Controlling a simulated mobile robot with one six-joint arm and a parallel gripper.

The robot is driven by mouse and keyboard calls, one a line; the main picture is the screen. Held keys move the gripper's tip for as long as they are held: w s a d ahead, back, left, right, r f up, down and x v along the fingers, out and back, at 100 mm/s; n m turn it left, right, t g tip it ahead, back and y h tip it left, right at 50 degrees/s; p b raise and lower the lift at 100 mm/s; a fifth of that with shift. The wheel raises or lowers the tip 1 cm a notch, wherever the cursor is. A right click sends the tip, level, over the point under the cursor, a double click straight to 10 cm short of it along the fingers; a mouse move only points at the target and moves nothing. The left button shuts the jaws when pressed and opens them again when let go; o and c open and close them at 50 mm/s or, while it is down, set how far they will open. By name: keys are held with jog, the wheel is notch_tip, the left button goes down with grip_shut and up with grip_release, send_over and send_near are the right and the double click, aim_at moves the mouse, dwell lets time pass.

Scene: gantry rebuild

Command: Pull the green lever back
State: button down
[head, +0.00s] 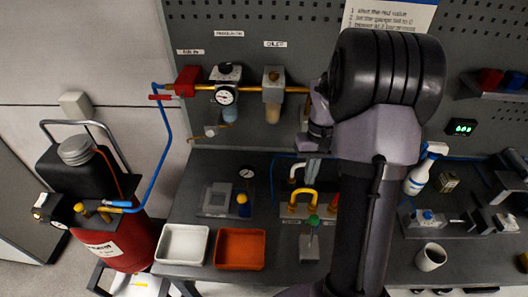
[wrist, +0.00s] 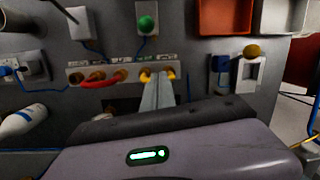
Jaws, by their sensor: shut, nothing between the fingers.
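The green lever has a round green knob (head: 313,220) on a short stalk above a small grey base (head: 309,246). It stands near the front of the bench, right of the orange tray. In the wrist view the green knob (wrist: 146,24) is at the top, beyond my fingertips. My gripper (wrist: 158,76) is shut and empty. Its fingertips are apart from the knob and overlap the yellow looped hose (head: 302,197) in the wrist view. I cannot tell whether they touch it. In the head view my arm covers part of the bench just right of the lever.
The hose ends sit in a grey strip (wrist: 100,74) with a red hose (wrist: 98,84). A white tray (head: 183,245) and an orange tray (head: 240,250) lie left of the lever. A yellow-knobbed device (head: 242,198) stands behind them. A white cup (head: 431,257) is at the right.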

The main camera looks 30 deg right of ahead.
aim_at(312, 232)
notch_tip(312, 232, down, 10)
jog(key=s+a+b, duration=0.1)
jog(key=s+b, duration=0.2)
jog(key=s+r, duration=0.1)
jog(key=s+a+r, duration=0.1)
jog(key=shift+s+a+r, duration=0.1)
jog(key=shift+s+r, duration=0.05)
jog(key=shift+s, duration=0.25)
